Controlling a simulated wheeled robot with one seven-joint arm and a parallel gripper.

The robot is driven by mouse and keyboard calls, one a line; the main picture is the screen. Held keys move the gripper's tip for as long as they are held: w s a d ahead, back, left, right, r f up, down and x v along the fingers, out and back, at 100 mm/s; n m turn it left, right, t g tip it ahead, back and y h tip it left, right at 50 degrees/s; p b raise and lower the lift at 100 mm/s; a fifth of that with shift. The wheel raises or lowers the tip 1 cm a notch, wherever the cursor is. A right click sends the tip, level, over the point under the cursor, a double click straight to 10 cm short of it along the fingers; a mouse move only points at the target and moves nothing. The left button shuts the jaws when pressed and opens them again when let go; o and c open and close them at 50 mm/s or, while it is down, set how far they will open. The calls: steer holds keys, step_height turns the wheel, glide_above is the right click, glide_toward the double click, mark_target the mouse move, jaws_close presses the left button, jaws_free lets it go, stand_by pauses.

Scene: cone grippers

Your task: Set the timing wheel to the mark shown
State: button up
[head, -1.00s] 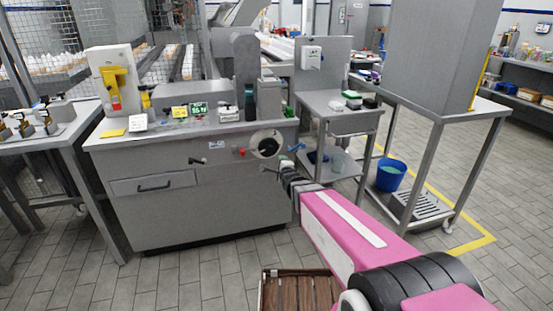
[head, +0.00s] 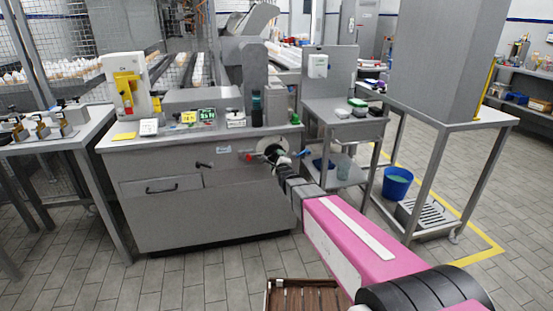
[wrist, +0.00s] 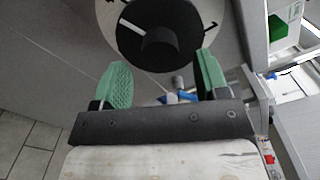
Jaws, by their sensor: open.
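The timing wheel (head: 268,143) is on the right of the grey machine's front panel, partly hidden by my gripper in the head view. In the wrist view the wheel (wrist: 190,20) is a black disc with white marks on a pale backing, with a dark round hub knob (wrist: 160,48) at its centre. My gripper (wrist: 163,78) is open, its two green pads apart, just short of the knob with nothing between them. In the head view my gripper (head: 284,158) is at the wheel. A small green display (head: 207,114) stands on the machine top; its reading is too small to tell.
A red knob (head: 249,157) and a dark lever (head: 204,165) are left of the wheel. A blue handle (wrist: 185,96) is close by the right pad. A steel trolley (head: 345,128) stands right of the machine. A wooden crate (head: 303,283) lies on the floor in front.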

steer(key=shift+x, duration=1.15)
steer(key=c, duration=0.9)
steer(key=shift+c, duration=0.2)
